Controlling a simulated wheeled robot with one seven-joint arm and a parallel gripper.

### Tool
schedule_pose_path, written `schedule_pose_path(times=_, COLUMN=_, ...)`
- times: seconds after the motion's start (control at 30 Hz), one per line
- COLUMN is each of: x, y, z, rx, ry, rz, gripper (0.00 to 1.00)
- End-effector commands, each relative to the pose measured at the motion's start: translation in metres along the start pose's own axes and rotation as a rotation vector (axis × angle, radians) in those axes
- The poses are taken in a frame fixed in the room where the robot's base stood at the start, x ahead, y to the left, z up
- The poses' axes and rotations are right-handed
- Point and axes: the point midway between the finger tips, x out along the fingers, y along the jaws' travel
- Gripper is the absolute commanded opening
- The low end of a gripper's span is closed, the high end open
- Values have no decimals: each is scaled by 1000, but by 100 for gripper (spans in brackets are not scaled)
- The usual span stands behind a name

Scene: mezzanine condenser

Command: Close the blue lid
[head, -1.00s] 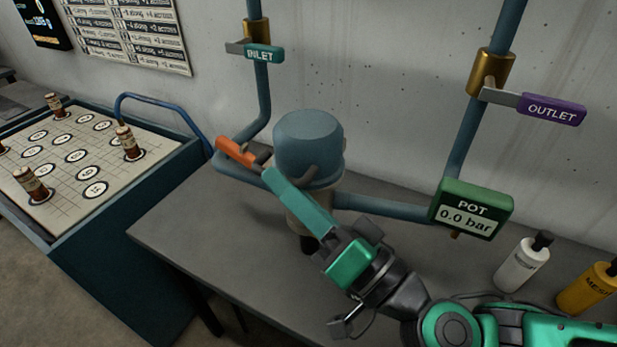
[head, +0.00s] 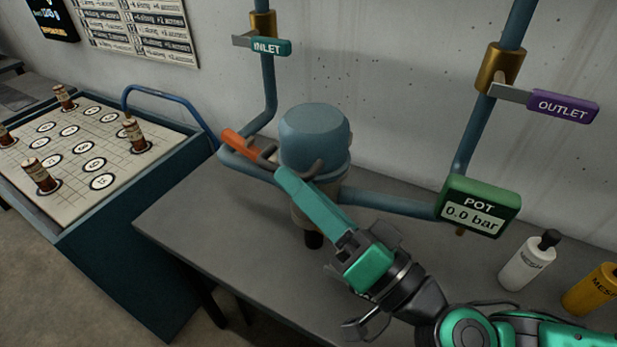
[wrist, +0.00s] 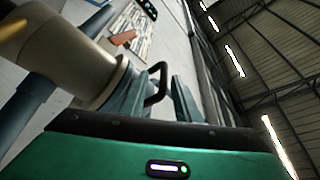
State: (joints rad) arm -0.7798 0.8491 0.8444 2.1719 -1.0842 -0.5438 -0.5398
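The blue lid (head: 314,135) is a rounded cap on top of the beige pot (head: 308,207), which stands on the grey bench. I cannot tell whether it is fully seated. My gripper (head: 287,178) reaches up from the lower right, its fingers at the front left of the lid, hiding part of the pot. In the wrist view the fingers (wrist: 155,97) are apart, with a dark loop handle (wrist: 157,80) showing between them. The pot's beige body (wrist: 55,60) shows at left there. Contact between fingers and handle cannot be made out.
An orange lever (head: 240,143) sticks out left of the pot. Blue pipes carry the INLET handle (head: 268,47) and OUTLET handle (head: 562,106). A green gauge (head: 478,208) reads 0.0 bar. Two bottles (head: 528,264) stand at right. The bench's left front (head: 215,245) is clear.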

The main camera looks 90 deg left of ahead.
Motion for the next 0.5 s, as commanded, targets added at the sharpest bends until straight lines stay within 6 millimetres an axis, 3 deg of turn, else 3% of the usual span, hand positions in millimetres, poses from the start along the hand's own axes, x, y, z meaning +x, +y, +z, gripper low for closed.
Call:
schedule_pose_path(times=0.3, x=-61, y=2, z=-2, rx=3, ry=4, rz=4, gripper=29)
schedule_pose_path(times=0.5, x=-86, y=3, z=-3, rx=1, ry=4, rz=3, gripper=29)
